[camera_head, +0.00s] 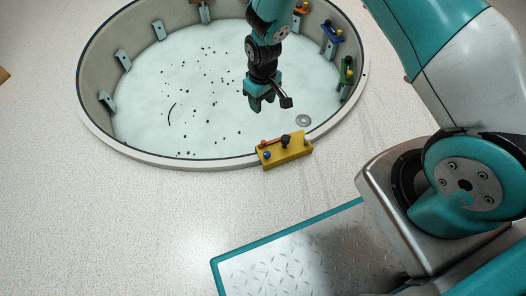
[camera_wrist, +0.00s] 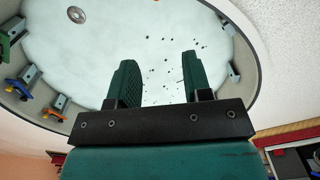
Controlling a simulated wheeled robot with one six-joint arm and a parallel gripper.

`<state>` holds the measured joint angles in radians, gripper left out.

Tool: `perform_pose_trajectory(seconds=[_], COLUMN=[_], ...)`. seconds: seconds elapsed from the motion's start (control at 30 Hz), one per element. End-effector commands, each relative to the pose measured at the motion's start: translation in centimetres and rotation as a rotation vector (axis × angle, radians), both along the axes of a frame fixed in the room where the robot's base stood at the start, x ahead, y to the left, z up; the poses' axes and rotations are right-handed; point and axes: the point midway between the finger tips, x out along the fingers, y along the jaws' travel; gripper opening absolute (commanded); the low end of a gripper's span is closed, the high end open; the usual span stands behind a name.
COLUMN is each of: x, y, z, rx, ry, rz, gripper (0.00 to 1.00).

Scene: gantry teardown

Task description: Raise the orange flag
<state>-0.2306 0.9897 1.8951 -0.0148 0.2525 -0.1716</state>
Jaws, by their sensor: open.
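An orange piece (camera_head: 302,8) sits on a bracket at the far right of the round basin's wall, partly beside my arm. An orange piece on a wall bracket also shows at the left in the wrist view (camera_wrist: 52,114). I cannot tell whether it is the flag, or whether it is raised. My gripper (camera_head: 262,103) hangs over the basin, pointing down, apart from the orange piece. In the wrist view its two green fingers (camera_wrist: 158,82) stand apart with nothing between them.
The pale round basin (camera_head: 140,165) holds scattered dark bits and a grey drain (camera_head: 303,120). Blue (camera_head: 333,33) and green (camera_head: 347,72) pieces sit on its right wall. A yellow box (camera_head: 286,150) with an orange lever and knobs is at its near rim. Open floor lies at left.

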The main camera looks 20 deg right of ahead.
Motion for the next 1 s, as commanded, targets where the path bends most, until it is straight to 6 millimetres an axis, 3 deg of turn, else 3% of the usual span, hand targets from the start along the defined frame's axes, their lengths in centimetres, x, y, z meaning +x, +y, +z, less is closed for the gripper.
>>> perform_pose_trajectory(seconds=[0.03, 0.27, 0.8, 1.0], x=[0.1, 0.1, 0.1, 0.1], y=[-0.2, -0.4, -0.4, -0.4], z=[-2.0, -4.7, -16.6, -19.5], rx=[-0.007, -0.016, -0.015, -0.015], ry=[0.0, 0.001, 0.002, 0.001], rz=[0.0, 0.0, 0.0, 0.0], gripper=[0.45, 0.45, 0.45, 0.45])
